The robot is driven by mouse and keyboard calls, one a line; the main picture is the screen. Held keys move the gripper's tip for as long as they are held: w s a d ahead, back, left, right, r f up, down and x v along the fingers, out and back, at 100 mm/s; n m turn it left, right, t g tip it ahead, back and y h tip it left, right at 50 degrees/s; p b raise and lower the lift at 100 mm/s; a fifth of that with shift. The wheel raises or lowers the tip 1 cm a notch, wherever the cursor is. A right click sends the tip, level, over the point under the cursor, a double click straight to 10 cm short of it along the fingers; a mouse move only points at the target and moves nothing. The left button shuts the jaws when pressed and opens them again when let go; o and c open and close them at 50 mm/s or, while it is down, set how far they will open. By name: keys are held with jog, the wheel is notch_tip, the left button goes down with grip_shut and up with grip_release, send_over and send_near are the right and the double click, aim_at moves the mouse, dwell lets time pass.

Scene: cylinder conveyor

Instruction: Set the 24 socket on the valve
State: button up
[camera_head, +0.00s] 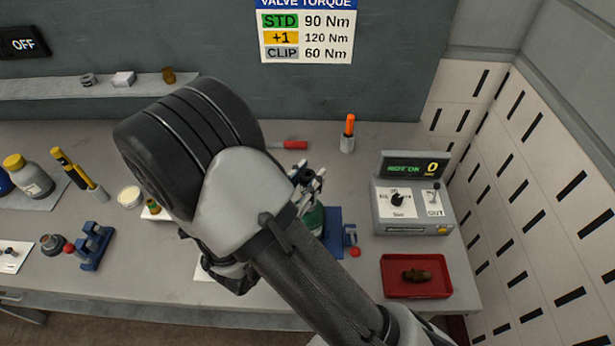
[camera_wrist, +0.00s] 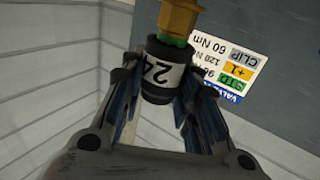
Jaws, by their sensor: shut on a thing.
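My gripper (camera_wrist: 168,92) is shut on the 24 socket (camera_wrist: 157,84), a black cylinder with a white band marked "24". In the wrist view a brass fitting (camera_wrist: 180,18), which looks like the valve, lines up with the socket's end, with a green ring (camera_wrist: 172,42) between them. The socket and fitting meet or nearly meet; I cannot tell how far one sits in the other. In the head view my gripper (camera_head: 307,178) is over a dark green cylinder (camera_head: 314,217), and my arm hides most of this spot.
A blue holder (camera_head: 334,228) stands by the cylinder. An orange-handled tool (camera_head: 348,130) stands behind. Bottles (camera_head: 30,177) and a blue stand (camera_head: 92,247) are left.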

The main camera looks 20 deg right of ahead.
jog(key=shift+f+b, duration=1)
jog(key=shift+f, duration=0.3)
jog(key=o, duration=1.2)
jog(key=shift+r+p, duration=2.4)
jog(key=shift+r, duration=0.6)
